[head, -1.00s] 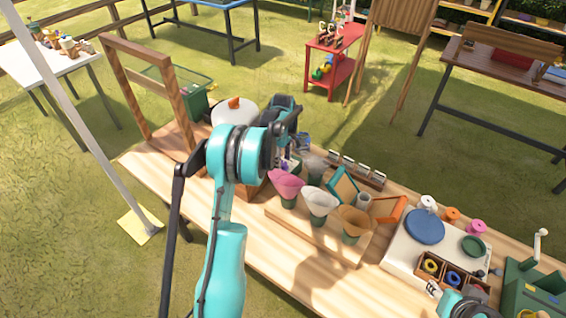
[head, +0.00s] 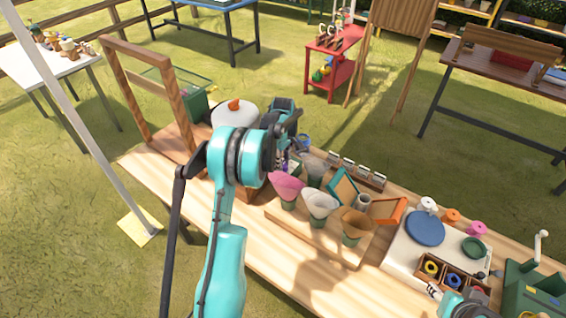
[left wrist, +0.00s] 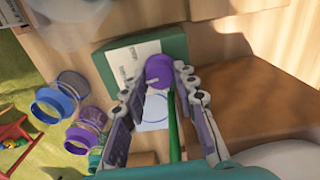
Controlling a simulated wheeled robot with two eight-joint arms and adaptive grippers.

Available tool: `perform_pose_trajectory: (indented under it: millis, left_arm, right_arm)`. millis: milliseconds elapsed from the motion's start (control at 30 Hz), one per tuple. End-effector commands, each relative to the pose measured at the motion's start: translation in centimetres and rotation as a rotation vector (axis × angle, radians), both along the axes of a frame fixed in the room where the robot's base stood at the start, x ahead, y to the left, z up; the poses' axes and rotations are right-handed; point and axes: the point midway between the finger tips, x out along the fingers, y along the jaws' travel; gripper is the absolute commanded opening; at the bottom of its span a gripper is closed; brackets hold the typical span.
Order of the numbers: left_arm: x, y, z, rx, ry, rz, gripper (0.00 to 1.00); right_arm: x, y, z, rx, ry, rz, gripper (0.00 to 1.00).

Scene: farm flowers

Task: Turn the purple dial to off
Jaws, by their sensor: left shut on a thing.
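The purple dial (left wrist: 158,71) stands on a green box with a pale, printed top (left wrist: 140,56), shown in the left wrist view. My left gripper (left wrist: 159,76) is shut on the dial, with one finger on each side of it. A thin green rod (left wrist: 174,125) runs between the fingers below the dial. The printed marks are too small to read. In the head view my left gripper (head: 285,160) is largely hidden behind its own arm, and the dial cannot be made out there.
Purple and blue ring-shaped containers (left wrist: 52,104) lie left of the box in the wrist view. In the head view, pink, white and brown cones (head: 320,203) stand on a board close to my left arm. A wooden frame (head: 150,90) rises at the table's left end.

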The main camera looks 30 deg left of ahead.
Motion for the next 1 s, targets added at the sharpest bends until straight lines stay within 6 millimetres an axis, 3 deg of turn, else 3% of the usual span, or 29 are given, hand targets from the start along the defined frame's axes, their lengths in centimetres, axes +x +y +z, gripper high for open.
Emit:
perform_pose_trajectory:
  millis: [700, 1000]
  left_arm:
    - [-0.01, -0.02, -0.03, 0.0, 0.0, -0.564, 0.0]
    - [-0.01, -0.02, -0.03, 0.0, 0.0, -0.706, 0.0]
  right_arm:
    - [0.0, 0.0, -0.07, 0.0, 0.0, 0.0, 0.4]
    - [-0.01, 0.0, -0.08, 0.0, 0.0, 0.0, 0.4]
